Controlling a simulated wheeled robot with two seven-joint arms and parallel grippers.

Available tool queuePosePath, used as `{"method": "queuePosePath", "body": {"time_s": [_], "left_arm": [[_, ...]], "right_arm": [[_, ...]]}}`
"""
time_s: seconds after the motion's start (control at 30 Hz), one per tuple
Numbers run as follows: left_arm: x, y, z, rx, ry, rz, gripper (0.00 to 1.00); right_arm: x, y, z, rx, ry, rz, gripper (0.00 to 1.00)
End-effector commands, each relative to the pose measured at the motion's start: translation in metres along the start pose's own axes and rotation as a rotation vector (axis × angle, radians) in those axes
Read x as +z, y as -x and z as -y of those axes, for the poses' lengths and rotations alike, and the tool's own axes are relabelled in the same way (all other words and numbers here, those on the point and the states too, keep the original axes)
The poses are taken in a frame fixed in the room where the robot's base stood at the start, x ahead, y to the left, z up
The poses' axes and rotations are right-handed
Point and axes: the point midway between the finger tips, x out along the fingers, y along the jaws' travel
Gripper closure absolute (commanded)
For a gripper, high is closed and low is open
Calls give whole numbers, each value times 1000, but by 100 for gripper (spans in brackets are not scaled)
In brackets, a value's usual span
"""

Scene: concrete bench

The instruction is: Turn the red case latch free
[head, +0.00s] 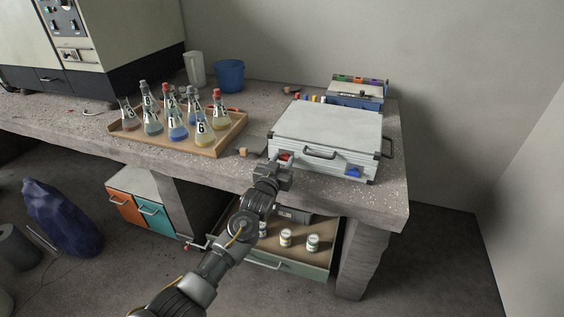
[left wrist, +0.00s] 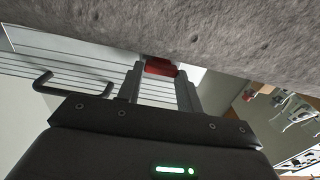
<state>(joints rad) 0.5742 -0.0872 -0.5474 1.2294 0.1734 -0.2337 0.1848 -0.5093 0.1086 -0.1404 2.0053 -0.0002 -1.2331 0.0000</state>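A silver case (head: 325,128) lies closed on the concrete bench, its handle (head: 320,153) on the front face. The red latch (head: 285,157) is at the left of that face, and a blue latch (head: 353,172) is at the right. My left gripper (head: 275,168) is in front of the red latch. In the left wrist view, my left gripper's fingers (left wrist: 160,80) are apart, with the red latch (left wrist: 160,66) showing between and just beyond their tips. I cannot tell whether they touch it. My right gripper is in neither view.
A wooden tray (head: 158,148) of numbered flasks stands left of the case. Behind are a blue bucket (head: 229,76), a pale jug (head: 195,69) and a box with coloured parts (head: 356,92). Below the bench edge, an open drawer (head: 300,262) holds small jars.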

Motion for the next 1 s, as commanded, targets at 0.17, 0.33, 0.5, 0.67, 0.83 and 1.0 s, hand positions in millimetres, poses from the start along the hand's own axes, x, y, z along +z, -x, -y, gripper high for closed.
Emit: {"method": "queuePosePath", "body": {"time_s": [0.17,0.33,0.5,0.67,0.83,1.0], "left_arm": [[0,0,0,0,-5,1,86],[-3,0,-1,1,-144,2,86],[-1,0,-2,1,-326,2,86],[1,0,-3,1,-377,1,87],[1,0,-3,2,-375,1,87],[1,0,-3,1,-373,1,47]], "right_arm": [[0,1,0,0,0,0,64],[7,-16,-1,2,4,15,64],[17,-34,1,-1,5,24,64],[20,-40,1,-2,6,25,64],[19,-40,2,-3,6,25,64],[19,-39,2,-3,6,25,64]]}}
